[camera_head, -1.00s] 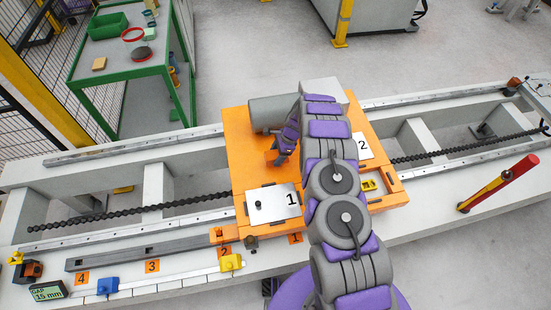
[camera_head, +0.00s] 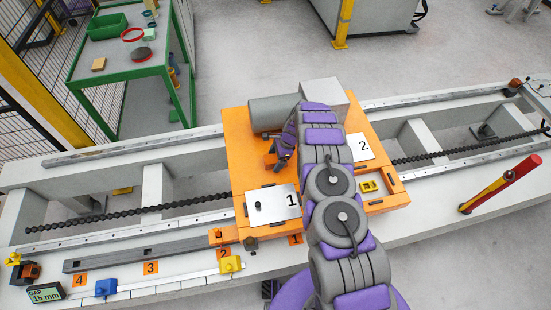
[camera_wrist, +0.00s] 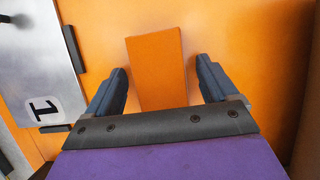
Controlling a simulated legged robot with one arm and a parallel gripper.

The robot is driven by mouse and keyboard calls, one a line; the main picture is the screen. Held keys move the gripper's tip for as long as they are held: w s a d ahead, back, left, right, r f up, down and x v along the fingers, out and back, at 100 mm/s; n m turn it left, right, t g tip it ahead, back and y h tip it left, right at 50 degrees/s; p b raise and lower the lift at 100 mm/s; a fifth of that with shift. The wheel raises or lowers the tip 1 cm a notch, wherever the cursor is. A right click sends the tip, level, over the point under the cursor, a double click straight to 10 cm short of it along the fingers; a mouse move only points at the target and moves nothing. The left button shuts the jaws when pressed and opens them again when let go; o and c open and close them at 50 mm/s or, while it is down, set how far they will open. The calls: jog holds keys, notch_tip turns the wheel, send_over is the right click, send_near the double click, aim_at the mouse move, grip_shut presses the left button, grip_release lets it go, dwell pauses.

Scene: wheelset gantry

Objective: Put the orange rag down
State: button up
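The orange rag (camera_wrist: 158,65) shows in the wrist view as a flat orange piece against the similarly orange plate of the carriage (camera_wrist: 230,30). It lies between my two fingers, with a narrow gap on each side. My gripper (camera_wrist: 162,88) is open around it. In the head view my gripper (camera_head: 279,158) is low over the orange carriage (camera_head: 240,150), left of my arm and in front of the grey cylinder. The rag is hard to tell from the carriage there.
A grey cylinder (camera_head: 272,112) and a light grey block (camera_head: 323,92) stand behind my gripper. Plate 1 (camera_head: 272,204) is in front, and plate 2 (camera_head: 361,147) is to the right. A green cart (camera_head: 118,72) stands at the back left. A red and yellow post (camera_head: 500,184) stands at the right.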

jog(key=shift+o, duration=0.2)
jog(key=p+v, duration=0.2)
jog(key=v, duration=1)
jog(key=s+r+n, duration=0.3)
jog(key=s+r, duration=0.3)
jog(key=r, duration=0.4)
jog(key=s+r+n+h, duration=0.1)
jog(key=s+r+n, duration=0.2)
jog(key=s+r, duration=0.45)
jog(key=s+r+n, duration=0.3)
jog(key=s+r, duration=0.2)
jog(key=r, duration=0.6)
jog(key=s+d+r+n+h, duration=0.1)
jog(key=s+d+r+n, duration=0.1)
jog(key=s, duration=0.8)
jog(key=s+d+r+n+h, duration=0.1)
jog(key=s+d+r+n, duration=0.1)
jog(key=s, duration=0.8)
jog(key=s+d+r+n+h, duration=0.1)
jog(key=s+d+r+n, duration=0.1)
jog(key=s, duration=0.8)
jog(key=d+r, duration=0.1)
jog(key=d, duration=0.1)
jog(key=shift+s+d+n+g, duration=0.2)
jog(key=shift+d+n+g, duration=0.05)
jog(key=shift+n+g, duration=0.15)
jog(key=shift+w+r, duration=0.1)
